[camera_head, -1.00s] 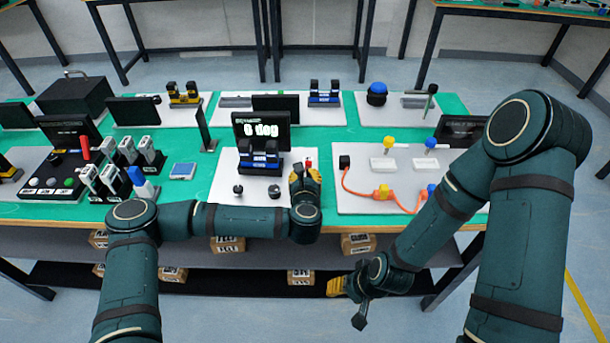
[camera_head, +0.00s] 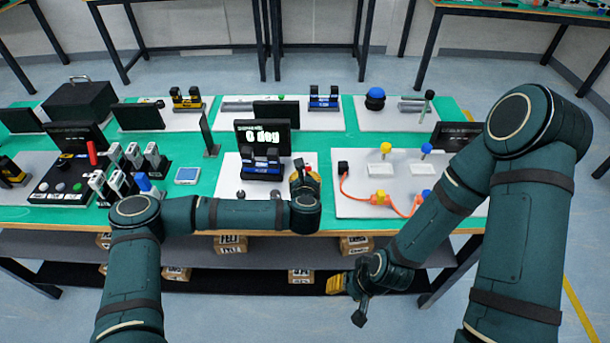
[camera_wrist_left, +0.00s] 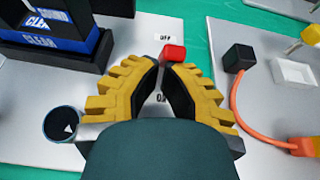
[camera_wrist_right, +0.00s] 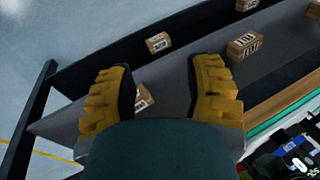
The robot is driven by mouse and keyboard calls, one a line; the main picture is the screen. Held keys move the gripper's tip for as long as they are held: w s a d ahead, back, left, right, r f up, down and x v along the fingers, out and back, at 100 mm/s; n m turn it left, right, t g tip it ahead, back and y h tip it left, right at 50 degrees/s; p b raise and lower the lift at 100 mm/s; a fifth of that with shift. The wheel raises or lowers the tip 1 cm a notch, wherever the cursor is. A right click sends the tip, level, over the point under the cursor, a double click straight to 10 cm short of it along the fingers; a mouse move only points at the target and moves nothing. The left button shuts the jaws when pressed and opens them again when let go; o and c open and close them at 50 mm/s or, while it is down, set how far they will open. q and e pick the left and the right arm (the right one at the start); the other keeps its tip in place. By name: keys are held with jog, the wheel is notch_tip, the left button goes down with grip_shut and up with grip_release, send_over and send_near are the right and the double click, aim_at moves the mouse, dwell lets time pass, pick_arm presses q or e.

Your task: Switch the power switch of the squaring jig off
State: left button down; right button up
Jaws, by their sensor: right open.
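The squaring jig stands on a white board (camera_head: 228,178), with a black screen (camera_head: 263,136) reading "0 deg" and a black-and-blue block (camera_head: 261,170) in front. My left gripper (camera_wrist_left: 161,64) is over the right part of that board, its fingertips drawn together with almost no gap. The switch's red cap (camera_wrist_left: 173,52) shows just beyond the fingertips, close to the "OFF" label (camera_wrist_left: 163,37). Another label is partly hidden between the fingers. Whether the fingertips touch the cap, and how the lever tilts, I cannot tell. My right gripper (camera_wrist_right: 163,68) is open and empty, low in front of the table.
Right of the jig, a board holds a black box (camera_wrist_left: 238,57) with an orange cable (camera_head: 357,193). A dark round knob (camera_wrist_left: 62,123) stands left of my left gripper. Cartons (camera_wrist_right: 245,44) lie on the shelf below the table.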

pick_arm(q)
jog(key=w+r+g+p, duration=0.1)
jog(key=g+p, duration=0.1)
jog(key=p, duration=0.3)
jog(key=w+r+g+p, duration=0.1)
jog(key=g+p, duration=0.1)
jog(key=p, duration=0.4)
jog(key=shift+w+r+g, duration=0.2)
jog(key=shift+g, duration=0.1)
jog(key=shift+w+r+p, duration=0.1)
jog(key=shift+w+p, duration=0.4)
jog(key=shift+p, duration=0.05)
jog(key=shift+w, duration=0.75)
pick_arm(e)
notch_tip(320, 180, up, 13)
jog(key=w, duration=0.2)
jog(key=shift+d+r+t, duration=0.2)
jog(key=shift+d+t, duration=0.15)
jog(key=shift+t, duration=0.05)
pick_arm(q)
jog(key=shift+r+p, duration=0.75)
jog(key=shift+p, duration=0.1)
pick_arm(e)
jog(key=shift+r, duration=0.7)
